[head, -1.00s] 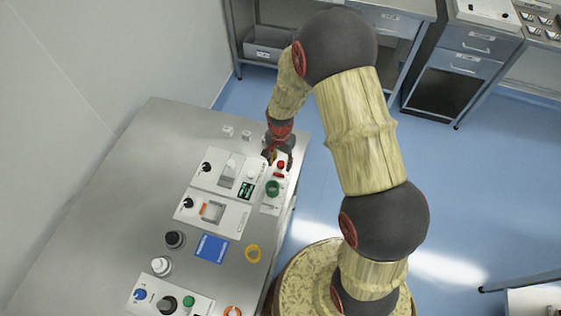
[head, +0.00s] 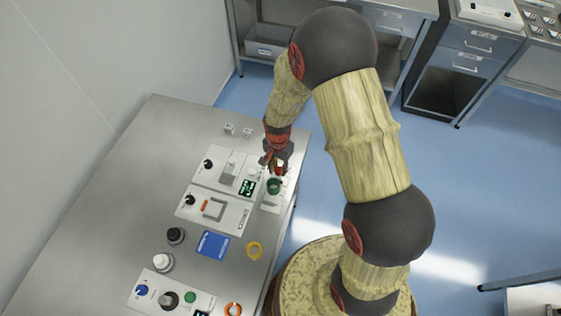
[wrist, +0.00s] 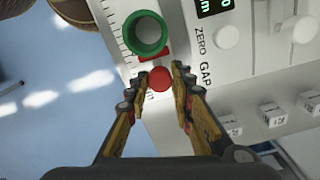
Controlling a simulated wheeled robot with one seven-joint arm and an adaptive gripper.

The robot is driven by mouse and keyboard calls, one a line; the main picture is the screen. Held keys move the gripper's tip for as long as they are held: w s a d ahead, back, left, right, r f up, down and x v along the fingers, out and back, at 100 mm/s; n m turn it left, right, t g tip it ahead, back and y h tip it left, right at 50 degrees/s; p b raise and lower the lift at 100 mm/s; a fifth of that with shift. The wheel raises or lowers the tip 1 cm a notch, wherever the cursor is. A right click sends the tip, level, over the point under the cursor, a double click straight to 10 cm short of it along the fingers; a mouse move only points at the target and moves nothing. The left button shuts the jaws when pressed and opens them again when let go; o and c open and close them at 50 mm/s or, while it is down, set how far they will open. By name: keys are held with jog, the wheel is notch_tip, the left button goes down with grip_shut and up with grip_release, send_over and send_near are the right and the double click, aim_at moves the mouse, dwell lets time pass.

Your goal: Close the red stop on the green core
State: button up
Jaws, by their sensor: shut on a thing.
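The green core (wrist: 146,33) is a hollow green ring at the top of the wrist view, standing on a white panel with scale marks. It also shows in the head view (head: 274,186). The red stop's round knob (wrist: 159,79) sits just below the core, with a red part of it (wrist: 153,52) reaching towards the core's rim. Whether that part touches the core, I cannot tell. My gripper (wrist: 160,75) is shut on the red stop, one fingertip at each side of the knob. In the head view my gripper (head: 273,164) largely hides the stop.
A white panel with a green display (head: 246,187) and knobs lies left of the core. Small labelled white blocks (wrist: 273,114) stand nearby. The table's right edge is close.

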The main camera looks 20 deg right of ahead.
aim_at(279, 169)
jog(key=shift+w+d, duration=0.1)
jog(key=shift+w, duration=0.05)
jog(key=o, duration=0.7)
jog(key=shift+o, duration=0.8)
notch_tip(279, 169, up, 12)
